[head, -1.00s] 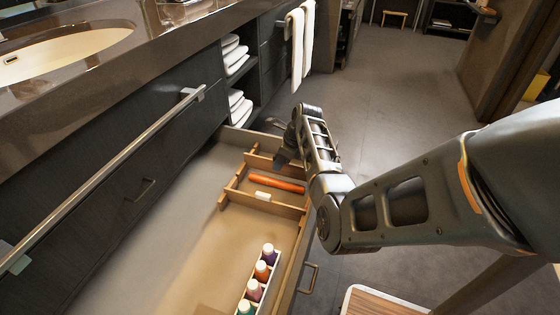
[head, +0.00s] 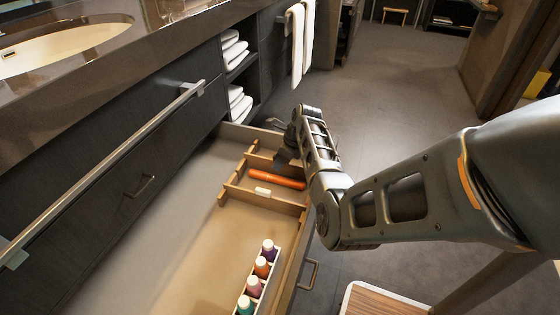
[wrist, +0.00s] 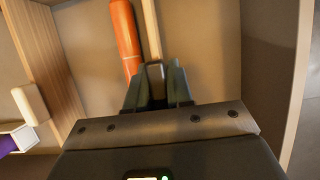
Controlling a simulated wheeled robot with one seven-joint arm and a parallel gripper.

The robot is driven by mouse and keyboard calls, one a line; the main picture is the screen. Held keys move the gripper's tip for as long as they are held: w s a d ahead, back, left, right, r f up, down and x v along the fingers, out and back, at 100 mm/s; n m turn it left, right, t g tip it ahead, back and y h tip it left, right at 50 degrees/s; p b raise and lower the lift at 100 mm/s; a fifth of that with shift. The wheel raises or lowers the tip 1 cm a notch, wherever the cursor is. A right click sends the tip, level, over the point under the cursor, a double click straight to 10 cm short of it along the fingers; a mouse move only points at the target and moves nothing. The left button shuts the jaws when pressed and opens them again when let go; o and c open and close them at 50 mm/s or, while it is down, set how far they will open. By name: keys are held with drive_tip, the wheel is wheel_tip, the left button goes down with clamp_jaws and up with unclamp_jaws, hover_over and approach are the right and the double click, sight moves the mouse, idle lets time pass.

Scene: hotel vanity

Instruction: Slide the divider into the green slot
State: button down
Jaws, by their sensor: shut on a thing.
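My gripper (wrist: 156,92) is shut on one end of a thin wooden divider (wrist: 150,25) in the wrist view. The divider runs away from the fingers, right of an orange tube (wrist: 125,35). In the head view my gripper (head: 284,160) is low over the far right part of the open drawer, partly hidden by my arm. The tube (head: 277,180) lies on the near side of the gripper. I cannot make out a green slot in either view; the divider's seating is also unclear.
A wooden partition (head: 262,201) with a white piece (head: 262,191) bounds the compartment. Several small bottles (head: 261,267) stand in a white tray nearer me. The drawer's middle is bare. A long metal bar (head: 100,168) runs along the vanity front.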

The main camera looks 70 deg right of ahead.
drive_tip(key=c, duration=0.9)
unclamp_jaws()
drive_tip(key=shift+r, duration=0.1)
drive_tip(key=shift+p+v, duration=1.6)
drive_tip(key=shift+v, duration=2.2)
